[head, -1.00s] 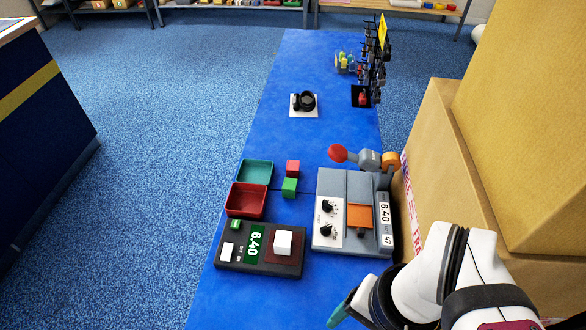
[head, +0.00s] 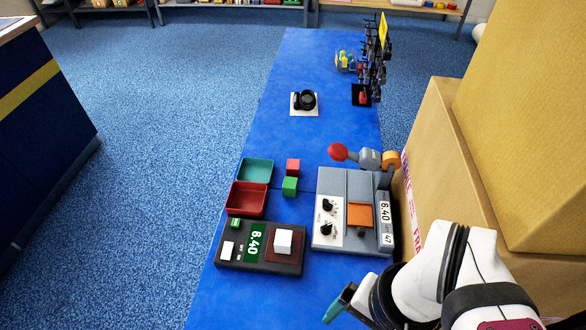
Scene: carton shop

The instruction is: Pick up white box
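The white box (head: 283,242) is a small white cube. My gripper (head: 338,304) shows only in part at the bottom of the head view, as a teal and dark finger end. It is to the right of and nearer than the white box, apart from it. Whether its fingers are open or shut does not show.
A grey machine (head: 350,215) with a red-knobbed lever stands right of the device. Red (head: 246,199) and teal (head: 256,172) trays and red (head: 292,166) and green (head: 289,186) cubes lie behind. Large cartons (head: 450,170) crowd the right side. The blue table (head: 290,70) is largely clear farther back.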

